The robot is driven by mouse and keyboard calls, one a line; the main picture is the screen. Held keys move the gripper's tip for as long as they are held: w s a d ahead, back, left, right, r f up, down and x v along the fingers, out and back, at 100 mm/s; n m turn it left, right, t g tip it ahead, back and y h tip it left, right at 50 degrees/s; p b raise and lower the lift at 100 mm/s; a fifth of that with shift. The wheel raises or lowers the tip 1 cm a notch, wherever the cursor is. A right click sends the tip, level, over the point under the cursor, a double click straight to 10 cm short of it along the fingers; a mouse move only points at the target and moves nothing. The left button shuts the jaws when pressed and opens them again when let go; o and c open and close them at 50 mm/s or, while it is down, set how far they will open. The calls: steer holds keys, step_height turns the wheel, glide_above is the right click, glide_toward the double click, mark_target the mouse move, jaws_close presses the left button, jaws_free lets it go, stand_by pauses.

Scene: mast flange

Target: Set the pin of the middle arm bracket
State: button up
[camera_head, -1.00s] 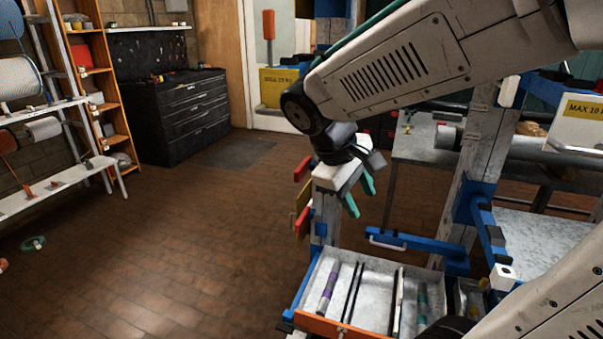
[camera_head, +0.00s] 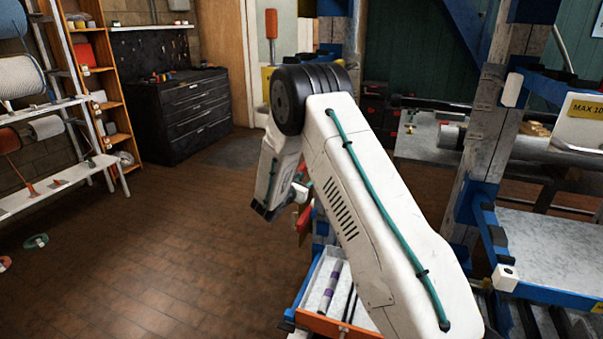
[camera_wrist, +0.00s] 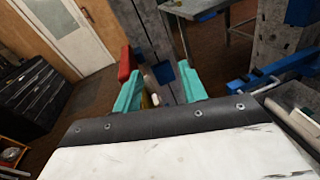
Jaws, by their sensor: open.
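My gripper shows in the wrist view (camera_wrist: 160,90) as two teal fingers standing apart. A red part (camera_wrist: 124,62) lies beyond the left finger, and a blue piece (camera_wrist: 163,74) on a grey post shows between them. I see no pin held between the fingers. In the head view the gripper is mostly hidden behind my arm, near the red parts (camera_head: 306,222) on the near post. Blue brackets (camera_head: 478,205) are on the right post. I cannot tell which is the middle arm bracket, and I cannot make out its pin.
A drawer with an orange front (camera_head: 318,322) holds rods, partly hidden by my arm. A blue arm with a white end block (camera_head: 504,278) juts out at the right. A black cabinet (camera_head: 180,115) stands at the back left. The brown floor at left is largely clear.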

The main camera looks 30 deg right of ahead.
steer(key=w+d+n+t, duration=0.1)
steer(key=w, duration=0.2)
steer(key=w+d+f+n+t, duration=0.1)
steer(key=w+d, duration=0.1)
steer(key=w, duration=0.1)
steer(key=w+d+f+n+t+y, duration=0.1)
steer(key=w, duration=0.2)
steer(key=shift+w+d+n, duration=0.15)
steer(key=shift+w+n, duration=0.15)
steer(key=shift+n, duration=0.1)
jaws_close()
steer(key=w+a, duration=0.1)
steer(key=w, duration=0.1)
steer(key=w+a, duration=0.2)
steer(key=shift+w+a+r, duration=0.1)
steer(key=shift+w+a, duration=0.1)
steer(key=shift+a, duration=0.05)
